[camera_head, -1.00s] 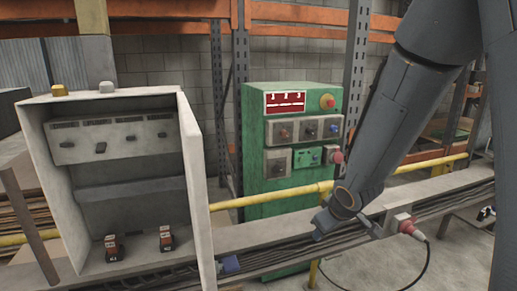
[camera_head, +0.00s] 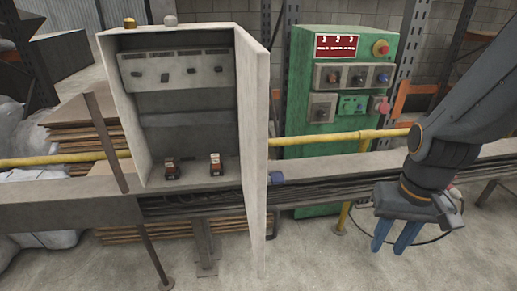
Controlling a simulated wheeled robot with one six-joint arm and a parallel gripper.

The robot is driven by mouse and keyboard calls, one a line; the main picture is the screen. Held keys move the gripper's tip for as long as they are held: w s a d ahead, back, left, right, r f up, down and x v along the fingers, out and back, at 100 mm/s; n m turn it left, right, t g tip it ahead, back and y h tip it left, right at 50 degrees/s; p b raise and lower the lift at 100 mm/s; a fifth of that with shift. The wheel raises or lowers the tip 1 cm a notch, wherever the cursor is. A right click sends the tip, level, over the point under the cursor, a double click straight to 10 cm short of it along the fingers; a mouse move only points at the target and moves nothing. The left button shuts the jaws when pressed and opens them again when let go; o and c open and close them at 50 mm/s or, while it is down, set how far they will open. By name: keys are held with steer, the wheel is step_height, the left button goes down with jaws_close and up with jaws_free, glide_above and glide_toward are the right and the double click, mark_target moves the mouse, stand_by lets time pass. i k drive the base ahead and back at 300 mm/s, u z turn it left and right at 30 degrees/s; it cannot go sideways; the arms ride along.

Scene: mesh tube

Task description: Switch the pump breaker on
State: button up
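An open grey electrical cabinet (camera_head: 122,110) stands left of centre, its door (camera_head: 254,130) swung out on the right. Inside, near the top, is a breaker panel (camera_head: 175,64) with several small dark switches. Their labels are too small to read, so I cannot tell which is the pump breaker or its position. Two small red and black blocks, a left one (camera_head: 171,171) and a right one (camera_head: 216,164), sit on the cabinet floor. My gripper (camera_head: 395,238) is at lower right, well right of the cabinet door. Its blue fingers point down, apart, with nothing between them.
A green control box (camera_head: 300,150) with knobs and buttons stands behind, between the cabinet and my arm. A yellow pipe (camera_head: 315,138) and a cable tray (camera_head: 330,178) run across the scene. The open door stands between my gripper and the cabinet's inside. Floor at front is clear.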

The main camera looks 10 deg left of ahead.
mark_target(165, 76)
steer(key=k, duration=0.25)
steer(key=z, duration=1.25)
steer(key=i, duration=0.85)
steer(key=u, duration=2.9)
